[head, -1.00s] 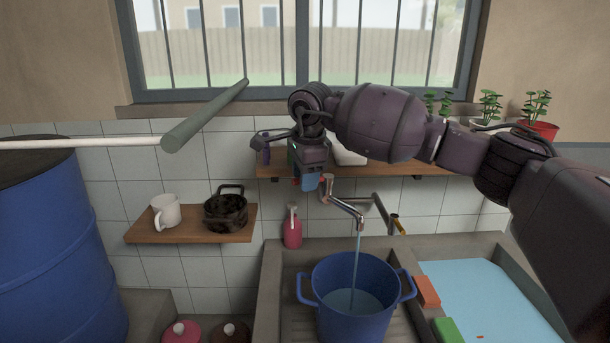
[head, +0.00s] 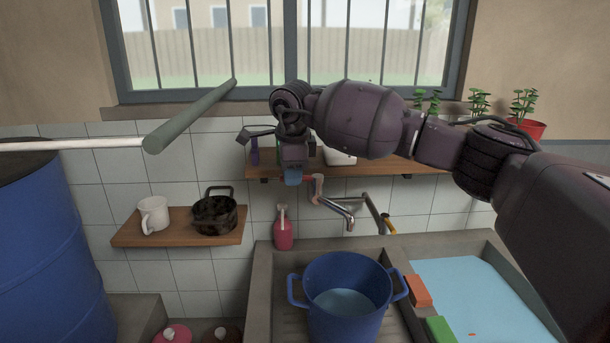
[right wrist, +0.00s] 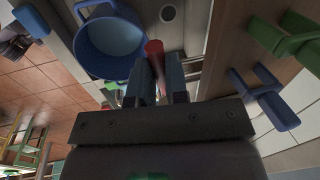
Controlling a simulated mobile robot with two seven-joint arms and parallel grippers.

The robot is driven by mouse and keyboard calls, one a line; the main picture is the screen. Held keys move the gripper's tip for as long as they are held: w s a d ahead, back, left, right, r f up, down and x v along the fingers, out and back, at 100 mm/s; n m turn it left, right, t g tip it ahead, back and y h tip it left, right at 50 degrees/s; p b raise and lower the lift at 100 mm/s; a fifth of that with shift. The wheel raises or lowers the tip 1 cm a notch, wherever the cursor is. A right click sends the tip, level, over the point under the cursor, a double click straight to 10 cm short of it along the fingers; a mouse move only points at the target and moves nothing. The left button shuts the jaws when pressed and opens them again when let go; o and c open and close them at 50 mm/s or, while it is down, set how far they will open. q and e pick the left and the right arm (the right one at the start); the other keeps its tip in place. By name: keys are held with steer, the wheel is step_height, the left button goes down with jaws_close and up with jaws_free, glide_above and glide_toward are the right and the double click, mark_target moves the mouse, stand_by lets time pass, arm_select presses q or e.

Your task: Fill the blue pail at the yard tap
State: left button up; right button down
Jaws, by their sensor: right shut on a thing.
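The blue pail (head: 347,326) stands upright in the left basin, with pale water inside; it also shows in the right wrist view (right wrist: 84,50). The metal tap (head: 338,210) is on the wall with its spout above the pail, and no stream shows from it. My right gripper (head: 293,180) is at the tap's red handle (head: 309,179), left of the spout. In the right wrist view the red handle (right wrist: 154,52) sits between the fingers, which are shut on it. The fingertips are small in the head view. My left gripper is not in view.
The right basin (head: 470,290) holds water; an orange block (head: 417,291) and a green block (head: 440,329) lie on the divider. A pink bottle (head: 283,232) stands behind the pail. A shelf (head: 180,238) carries a mug and a dark pot. A blue drum (head: 45,255) is at left.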

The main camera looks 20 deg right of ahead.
steer(key=shift+w+m, duration=0.3)
steer(key=shift+m, duration=0.3)
steer(key=c, duration=1.1)
jaws_free()
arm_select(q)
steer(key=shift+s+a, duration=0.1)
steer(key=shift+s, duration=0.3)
arm_select(e)
steer(key=shift+r, duration=0.5)
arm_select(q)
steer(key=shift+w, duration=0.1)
arm_select(e)
steer(key=r, duration=0.3)
steer(key=s+r, duration=0.1)
steer(key=r, duration=0.2)
steer(key=s+r, duration=0.1)
steer(key=r, duration=0.2)
steer(key=shift+a+r, duration=0.25)
steer(key=shift+r, duration=0.1)
